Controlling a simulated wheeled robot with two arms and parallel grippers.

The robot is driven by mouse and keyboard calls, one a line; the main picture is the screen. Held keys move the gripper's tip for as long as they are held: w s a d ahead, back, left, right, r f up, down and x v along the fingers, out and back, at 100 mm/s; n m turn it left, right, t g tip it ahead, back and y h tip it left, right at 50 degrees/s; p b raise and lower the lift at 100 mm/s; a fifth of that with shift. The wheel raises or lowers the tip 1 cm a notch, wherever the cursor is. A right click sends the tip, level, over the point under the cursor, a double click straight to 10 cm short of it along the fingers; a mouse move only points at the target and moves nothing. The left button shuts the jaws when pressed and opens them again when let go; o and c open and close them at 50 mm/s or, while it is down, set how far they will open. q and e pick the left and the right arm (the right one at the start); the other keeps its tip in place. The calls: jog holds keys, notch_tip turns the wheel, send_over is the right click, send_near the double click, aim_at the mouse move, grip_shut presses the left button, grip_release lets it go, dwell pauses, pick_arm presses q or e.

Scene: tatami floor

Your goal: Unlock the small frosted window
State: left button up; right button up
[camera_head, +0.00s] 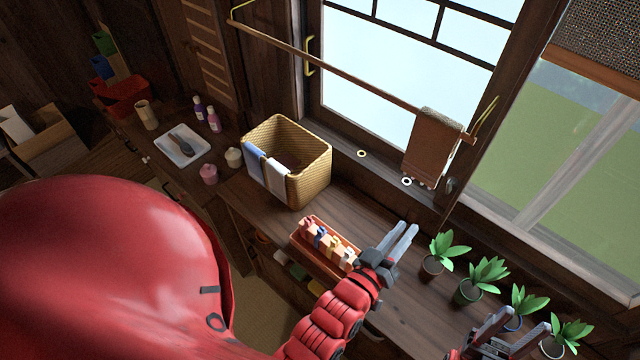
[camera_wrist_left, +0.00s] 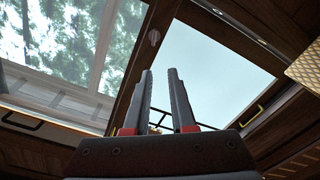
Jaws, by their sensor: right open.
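The frosted window (camera_head: 395,60) is the pale pane with dark bars at top centre, above the counter. A small round latch-like fitting (camera_head: 451,186) sits low on its right frame; a similar fitting (camera_wrist_left: 154,37) shows on the dark frame in the left wrist view. I cannot tell its lock position. My left gripper (camera_head: 409,226) is over the counter, below and left of that fitting, apart from it. Its two fingers (camera_wrist_left: 161,76) are parted and empty in the left wrist view. My right gripper (camera_head: 525,321) is open and empty near the potted plants at bottom right.
A rod (camera_head: 330,68) with a brown towel (camera_head: 432,145) crosses in front of the window. A wicker basket (camera_head: 310,180) and an orange tray (camera_head: 313,258) of small bottles stand on the counter (camera_head: 355,215). Several potted plants (camera_head: 480,278) line the right side.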

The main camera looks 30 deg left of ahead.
pick_arm(q)
jog(key=w+a+f+n+y+b, duration=0.1)
jog(key=a+n, duration=0.3)
jog(key=a, duration=0.4)
jog(key=w+a+f+n+y+b, duration=0.2)
jog(key=w+a+f+n+y, duration=0.1)
jog(key=a, duration=0.5)
jog(key=w+a+f+n+y+b, duration=0.1)
jog(key=w+a+n+y, duration=0.1)
jog(key=a, duration=0.6)
jog(key=n+y, duration=0.1)
jog(key=n, duration=0.1)
jog(key=shift+w+f+n+t+b, duration=0.15)
jog(key=shift+f+n+t+b, duration=0.15)
jog(key=shift+f, duration=0.1)
